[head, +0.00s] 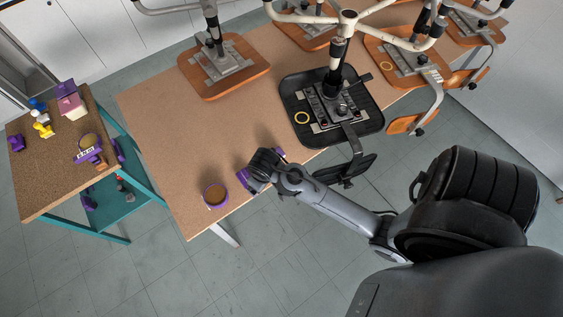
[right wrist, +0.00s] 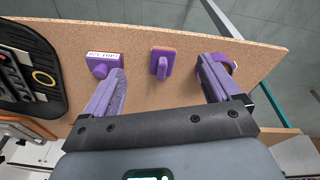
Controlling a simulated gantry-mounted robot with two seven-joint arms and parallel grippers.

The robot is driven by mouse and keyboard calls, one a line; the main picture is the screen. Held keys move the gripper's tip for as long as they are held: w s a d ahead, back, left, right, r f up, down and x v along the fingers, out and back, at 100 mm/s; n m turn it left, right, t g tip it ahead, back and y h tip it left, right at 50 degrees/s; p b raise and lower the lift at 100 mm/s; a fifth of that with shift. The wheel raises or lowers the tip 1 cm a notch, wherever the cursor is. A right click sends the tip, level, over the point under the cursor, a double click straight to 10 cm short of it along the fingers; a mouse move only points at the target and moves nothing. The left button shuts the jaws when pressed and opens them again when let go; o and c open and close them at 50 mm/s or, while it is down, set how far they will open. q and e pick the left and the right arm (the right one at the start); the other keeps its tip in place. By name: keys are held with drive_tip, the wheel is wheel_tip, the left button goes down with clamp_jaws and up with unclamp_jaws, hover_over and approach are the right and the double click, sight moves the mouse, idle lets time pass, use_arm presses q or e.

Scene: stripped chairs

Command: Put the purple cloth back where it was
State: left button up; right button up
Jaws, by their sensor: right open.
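I cannot make out for certain which purple thing is the cloth. My right gripper (head: 262,172) is over the front edge of the long table. Its purple-faced fingers are open and empty in the right wrist view (right wrist: 160,82). Between and beyond the fingertips lies a small purple piece with an orange-brown edge (right wrist: 162,64); in the head view the gripper hides it. A purple piece with a white label (right wrist: 103,66) lies beyond one finger. A round purple-rimmed thing (head: 215,194) lies at the table corner. My left gripper is out of view.
The long table (head: 160,130) carries several upturned chairs, including a black seat (head: 290,92) near the right gripper. A cork-topped side table (head: 50,165) at left holds small purple, yellow and blue things. The long table's left part is mostly bare.

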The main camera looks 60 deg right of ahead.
drive_tip(key=s+a+r+n+t, duration=0.1)
drive_tip(key=s+a+r, duration=0.2)
drive_tip(key=s+r, duration=0.1)
drive_tip(key=s+a+r+n+y, duration=0.1)
drive_tip(key=s+a+r+n, duration=0.1)
drive_tip(key=s, duration=0.5)
wheel_tip(320, 180, up, 2)
drive_tip(key=shift+a+r+t, duration=0.1)
drive_tip(key=shift+a+t, duration=0.3)
drive_tip(key=shift+a, duration=0.15)
drive_tip(key=shift+s, duration=0.1)
wheel_tip(320, 180, up, 15)
drive_tip(key=p, duration=1.4)
drive_tip(key=shift+f+p, duration=0.2)
drive_tip(key=shift+p, duration=0.1)
